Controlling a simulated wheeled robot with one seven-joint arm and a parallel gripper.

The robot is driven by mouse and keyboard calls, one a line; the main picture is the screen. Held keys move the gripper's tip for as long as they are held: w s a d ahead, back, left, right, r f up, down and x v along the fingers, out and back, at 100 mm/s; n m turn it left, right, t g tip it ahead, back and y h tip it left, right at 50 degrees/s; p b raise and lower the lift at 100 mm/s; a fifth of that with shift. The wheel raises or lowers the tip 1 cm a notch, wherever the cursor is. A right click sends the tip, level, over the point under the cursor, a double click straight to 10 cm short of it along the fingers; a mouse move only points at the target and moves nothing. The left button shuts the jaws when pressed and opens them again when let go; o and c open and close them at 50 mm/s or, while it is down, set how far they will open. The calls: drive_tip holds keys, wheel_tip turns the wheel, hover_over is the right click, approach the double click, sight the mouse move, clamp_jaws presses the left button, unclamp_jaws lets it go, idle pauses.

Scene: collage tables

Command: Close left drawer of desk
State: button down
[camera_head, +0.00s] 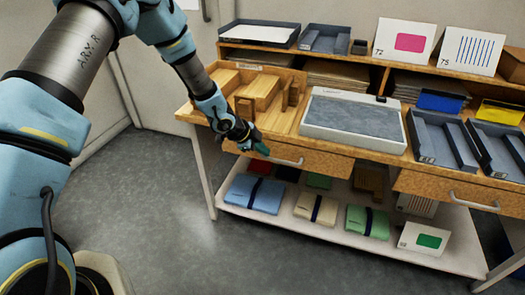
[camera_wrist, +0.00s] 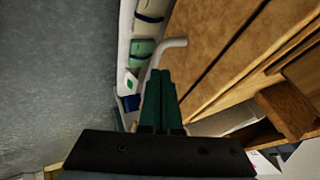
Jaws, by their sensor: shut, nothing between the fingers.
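The left drawer (camera_head: 335,166) of the desk is a wooden front under the desktop, with a pale bar handle (camera_head: 287,161). In the head view it looks close to flush with the desk edge; I cannot tell whether a small gap remains. My gripper (camera_head: 262,149) is shut and empty, its green fingers in front of the drawer's left part, left of the handle. In the wrist view my gripper's fingertips (camera_wrist: 158,75) appear just below the handle (camera_wrist: 172,43), beside the wooden drawer front (camera_wrist: 212,35). Contact cannot be made out.
The right drawer (camera_head: 460,190) has a similar handle. A grey-topped tray (camera_head: 352,108) and wooden organizers (camera_head: 258,88) sit on the desktop. A lower white shelf (camera_head: 300,222) holds banded bundles such as a blue one (camera_head: 254,194). The grey floor (camera_head: 150,215) at left is clear.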

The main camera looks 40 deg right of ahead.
drive_tip(key=s+v, duration=0.1)
drive_tip(key=v, duration=0.9)
drive_tip(key=w+a+r+n+t+y, duration=0.1)
drive_tip(key=w+a+r+n+y, duration=0.25)
drive_tip(key=a, duration=0.55)
drive_tip(key=w+a+r+n+t, duration=0.2)
drive_tip(key=w+a+r+n, duration=0.15)
drive_tip(key=a+n, duration=0.45)
drive_tip(key=w+a+r+n+t+y, duration=0.1)
drive_tip(key=w+a+r+n+y, duration=0.2)
drive_tip(key=a, duration=0.8)
drive_tip(key=s+a+r+n, duration=0.2)
drive_tip(key=s+a+n, duration=0.2)
drive_tip(key=a+n, duration=0.2)
drive_tip(key=s+a+r+n+g, duration=0.1)
drive_tip(key=s+a+r+n, duration=0.2)
drive_tip(key=a, duration=0.7)
drive_tip(key=s+n, duration=0.2)
drive_tip(key=n, duration=0.1)
drive_tip(key=shift+s+a+n+g+y, duration=0.25)
drive_tip(key=shift+s+n+g+y, duration=0.05)
drive_tip(key=shift+s+n+y, duration=0.05)
drive_tip(key=shift+f, duration=0.1)
